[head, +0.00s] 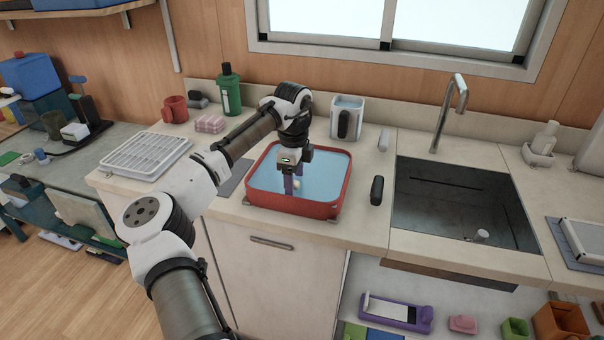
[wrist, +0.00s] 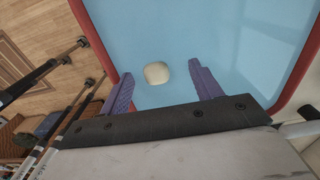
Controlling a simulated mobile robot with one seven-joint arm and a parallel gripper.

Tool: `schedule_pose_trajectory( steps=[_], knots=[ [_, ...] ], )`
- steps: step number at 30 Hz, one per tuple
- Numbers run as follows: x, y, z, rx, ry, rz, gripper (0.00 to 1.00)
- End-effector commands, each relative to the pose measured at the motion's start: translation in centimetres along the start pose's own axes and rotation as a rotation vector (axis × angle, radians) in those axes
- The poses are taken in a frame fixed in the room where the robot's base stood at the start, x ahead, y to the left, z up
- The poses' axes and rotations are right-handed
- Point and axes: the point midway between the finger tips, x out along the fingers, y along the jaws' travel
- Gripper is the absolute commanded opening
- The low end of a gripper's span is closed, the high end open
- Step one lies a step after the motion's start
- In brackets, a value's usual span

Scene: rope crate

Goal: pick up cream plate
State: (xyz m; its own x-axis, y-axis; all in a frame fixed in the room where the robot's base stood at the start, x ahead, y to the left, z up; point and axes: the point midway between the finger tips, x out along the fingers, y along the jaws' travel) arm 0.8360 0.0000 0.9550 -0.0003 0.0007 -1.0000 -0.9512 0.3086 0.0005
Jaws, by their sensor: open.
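The only cream item I can make out as the cream plate is a small, rounded, pale piece (wrist: 156,73) in the wrist view. It appears against the light blue inside of a red-rimmed tub (head: 295,207). In the head view a small pale spot shows beside my fingers, partly hidden by them. My gripper (head: 291,188) points down inside the tub's outline, left of its middle. In the wrist view my gripper (wrist: 160,72) has its two purple fingers wide apart. The cream piece appears between and just beyond the fingertips, with no visible contact.
The tub's red walls surround my gripper. A sink (head: 465,205) with a tall faucet (head: 452,110) lies to the right. A black object (head: 376,190) stands close to the tub's right side. A white pitcher (head: 347,117) stands behind it, and a white rack (head: 146,155) lies left.

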Motion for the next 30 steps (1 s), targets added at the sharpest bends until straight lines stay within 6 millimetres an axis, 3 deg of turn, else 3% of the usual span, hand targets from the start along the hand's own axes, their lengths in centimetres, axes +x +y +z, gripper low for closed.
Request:
schedule_pose_trajectory(
  steps=[4, 11, 26, 30],
  knots=[
    [1.4, 0.0, 0.0, 0.0, 0.001, 0.0, 0.64],
    [1.7, 0.0, 0.0, 0.0, 0.001, -0.001, 0.64],
    [1.6, 0.0, 0.0, 0.0, 0.0, -0.001, 0.02],
    [1.6, 0.0, 0.0, 0.0, 0.0, -0.001, 0.01]
  ],
)
